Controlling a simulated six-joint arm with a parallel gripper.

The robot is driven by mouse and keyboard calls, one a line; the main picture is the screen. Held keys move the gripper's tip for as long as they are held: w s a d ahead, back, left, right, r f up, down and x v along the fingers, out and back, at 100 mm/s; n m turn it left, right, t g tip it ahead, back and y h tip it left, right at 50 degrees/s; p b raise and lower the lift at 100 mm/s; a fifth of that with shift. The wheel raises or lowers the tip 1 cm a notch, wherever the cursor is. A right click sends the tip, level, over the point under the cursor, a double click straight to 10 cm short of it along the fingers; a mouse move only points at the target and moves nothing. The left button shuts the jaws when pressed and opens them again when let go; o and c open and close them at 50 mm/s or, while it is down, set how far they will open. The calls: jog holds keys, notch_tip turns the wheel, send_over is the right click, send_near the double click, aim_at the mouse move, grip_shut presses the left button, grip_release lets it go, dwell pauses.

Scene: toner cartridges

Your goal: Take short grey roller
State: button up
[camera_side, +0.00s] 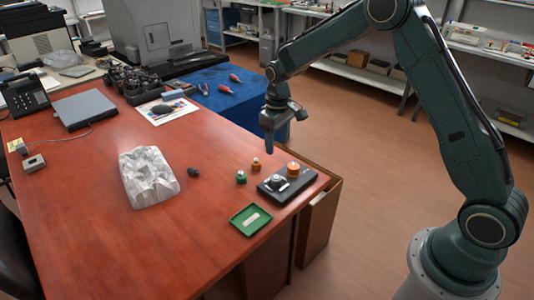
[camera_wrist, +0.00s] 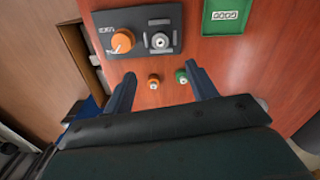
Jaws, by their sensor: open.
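My gripper (camera_side: 269,138) is open and empty, hanging fingers down above the far right edge of the red desk. In the wrist view its two fingers (camera_wrist: 160,72) stand apart. No roller is plainly recognisable. A short grey piece (camera_side: 277,182) sits on a black plate (camera_side: 268,195); in the wrist view it looks silvery and round (camera_wrist: 159,41), ahead of the fingertips. An orange knob (camera_side: 293,169) is beside it on the plate. A small orange piece (camera_side: 256,164) and a small green piece (camera_side: 241,177) stand upright on the desk.
A green tray (camera_side: 250,220) lies in front of the plate. A crumpled whitish block (camera_side: 148,178) and a small dark object (camera_side: 193,172) are to the left. A blue cloth (camera_side: 212,98) with red-handled items covers the back. The desk's middle is largely clear.

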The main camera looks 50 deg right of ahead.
send_over(276, 177)
jog(key=shift+f, duration=4.3)
jog(key=shift+f, duration=2.55)
jog(key=shift+c, duration=0.3)
jog(key=c, duration=1.1)
jog(key=shift+r, duration=0.1)
notch_tip(276, 177, up, 20)
jog(key=shift+f, duration=0.1)
